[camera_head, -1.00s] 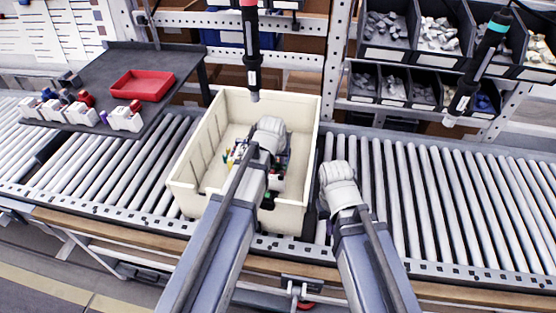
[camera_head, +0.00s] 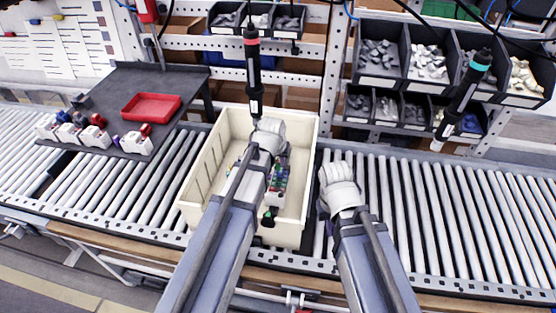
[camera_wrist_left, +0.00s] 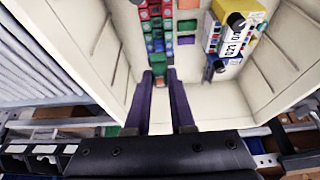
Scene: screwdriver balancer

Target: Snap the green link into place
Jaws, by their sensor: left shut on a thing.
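A cream bin (camera_head: 208,150) stands on the roller conveyor. A strip of red, blue and green blocks (camera_head: 280,178) shows in it to the right of my left arm; the strip also shows in the left wrist view (camera_wrist_left: 155,25). My left gripper (camera_wrist_left: 160,73) is down in the bin at one end of this strip, its two dark fingers closed on a small green link (camera_wrist_left: 159,67). Whether the link is seated is too small to tell. In the head view my left fingers are hidden by the wrist. My right gripper (camera_head: 324,207) is over the conveyor right of the bin, its fingers hidden.
A yellow and blue device (camera_wrist_left: 228,35) lies beside the strip. A black and green part (camera_head: 268,215) shows near the bin's front wall. Two screwdrivers (camera_head: 253,70) (camera_head: 463,95) hang above. A red tray (camera_head: 151,106) is on the left shelf. The conveyor at right is clear.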

